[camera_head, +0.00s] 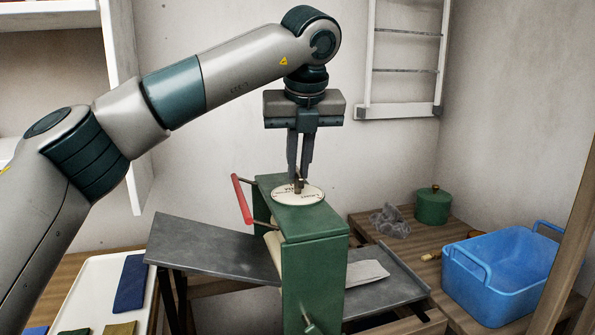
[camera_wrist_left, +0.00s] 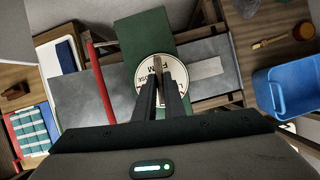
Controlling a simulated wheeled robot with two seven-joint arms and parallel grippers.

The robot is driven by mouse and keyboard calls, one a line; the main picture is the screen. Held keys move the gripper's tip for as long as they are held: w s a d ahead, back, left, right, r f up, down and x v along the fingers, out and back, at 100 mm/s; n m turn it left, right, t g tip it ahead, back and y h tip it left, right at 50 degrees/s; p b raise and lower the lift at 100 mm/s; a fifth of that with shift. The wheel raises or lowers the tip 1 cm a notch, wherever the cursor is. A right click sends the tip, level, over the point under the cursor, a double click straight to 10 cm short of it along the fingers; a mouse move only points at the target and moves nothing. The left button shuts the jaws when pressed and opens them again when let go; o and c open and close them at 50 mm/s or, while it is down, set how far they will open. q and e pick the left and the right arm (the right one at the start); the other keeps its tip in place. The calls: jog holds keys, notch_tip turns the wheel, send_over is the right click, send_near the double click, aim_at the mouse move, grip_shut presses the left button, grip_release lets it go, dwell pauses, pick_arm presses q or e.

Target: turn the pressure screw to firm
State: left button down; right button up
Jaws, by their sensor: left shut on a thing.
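The pressure screw (camera_head: 299,186) is a small brown key standing upright at the middle of a round cream dial (camera_head: 315,196) on top of the green press (camera_head: 315,222). My left gripper (camera_head: 300,178) points straight down over the dial and is shut on the screw. In the left wrist view the fingers (camera_wrist_left: 161,84) close around the brown screw (camera_wrist_left: 158,64). The dial there (camera_wrist_left: 146,68) carries dark lettering that looks like "FIRM" and "LOOSE". The fingers partly cover the dial, and I cannot tell which mark the screw points at. My right gripper is not in view.
A red-handled crank (camera_head: 242,200) sticks out on the press's left side. Grey boards (camera_head: 205,245) run through the press. A blue tub (camera_head: 500,270), a green lidded pot (camera_head: 433,206) and a grey cloth (camera_head: 390,221) lie right. A white tray (camera_head: 95,275) with folded cloths is left.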

pick_arm(q)
jog(key=shift+r+n+y, duration=0.1)
jog(key=shift+n+y, duration=0.2)
jog(key=shift+n, duration=0.6)
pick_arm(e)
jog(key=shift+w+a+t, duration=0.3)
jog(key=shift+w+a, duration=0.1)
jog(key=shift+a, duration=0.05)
pick_arm(q)
jog(key=c, duration=1.8)
grip_release()
jog(key=shift+c, duration=0.2)
jog(key=shift+d, duration=0.1)
jog(key=v, duration=1.7)
jog(key=shift+w+r+p, duration=0.15)
jog(key=shift+r+p, duration=0.1)
jog(key=shift+p, duration=0.2)
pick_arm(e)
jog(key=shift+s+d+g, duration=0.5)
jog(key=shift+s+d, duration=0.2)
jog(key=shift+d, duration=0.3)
pick_arm(q)
jog(key=shift+r, duration=0.1)
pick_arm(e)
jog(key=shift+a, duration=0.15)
